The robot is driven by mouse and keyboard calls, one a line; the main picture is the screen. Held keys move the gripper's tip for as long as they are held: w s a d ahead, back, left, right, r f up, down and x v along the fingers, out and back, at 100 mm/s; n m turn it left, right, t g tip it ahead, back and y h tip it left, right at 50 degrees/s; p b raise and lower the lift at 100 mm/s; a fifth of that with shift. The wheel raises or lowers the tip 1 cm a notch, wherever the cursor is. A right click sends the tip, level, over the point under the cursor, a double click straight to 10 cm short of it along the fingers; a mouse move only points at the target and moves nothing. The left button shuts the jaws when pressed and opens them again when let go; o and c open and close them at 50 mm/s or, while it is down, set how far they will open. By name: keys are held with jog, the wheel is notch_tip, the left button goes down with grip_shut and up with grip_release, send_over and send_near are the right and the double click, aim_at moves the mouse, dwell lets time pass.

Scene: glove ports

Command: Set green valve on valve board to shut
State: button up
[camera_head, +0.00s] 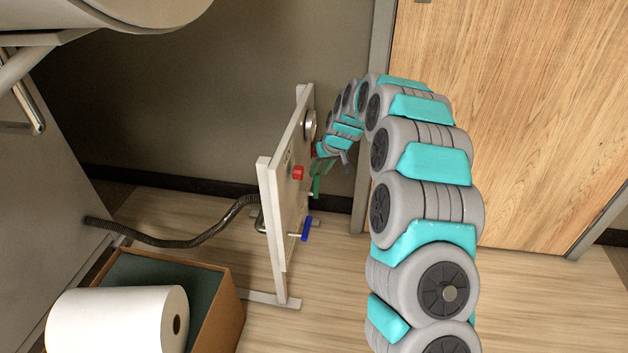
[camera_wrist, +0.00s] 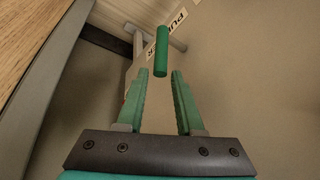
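The valve board (camera_head: 272,200) stands upright on the floor, seen nearly edge-on in the head view. The green valve handle (camera_wrist: 161,52) is a short bar in the wrist view, nearly upright in the picture and a little tilted. It also shows in the head view (camera_head: 316,187), low on the board's face. My gripper (camera_wrist: 160,73) is open and empty, with its two green fingers apart. The handle lies just beyond the fingertips, roughly centred between them. I cannot tell whether they touch. In the head view my gripper (camera_head: 326,165) is small and partly hidden at the board.
A red handle (camera_head: 298,173) and a blue handle (camera_head: 307,228) sit on the same board, with a round gauge (camera_head: 309,125) above. A dark hose (camera_head: 190,242) runs behind it. A cardboard box (camera_head: 222,310) and a white roll (camera_head: 105,322) stand front left. A wooden door (camera_head: 520,90) is right.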

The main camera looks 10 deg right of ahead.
jog(key=x, duration=0.6)
jog(key=shift+f+p, duration=0.2)
jog(key=shift+p, duration=0.1)
jog(key=shift+a, duration=0.1)
jog(key=shift+w, duration=0.1)
grip_shut()
dwell(0.9)
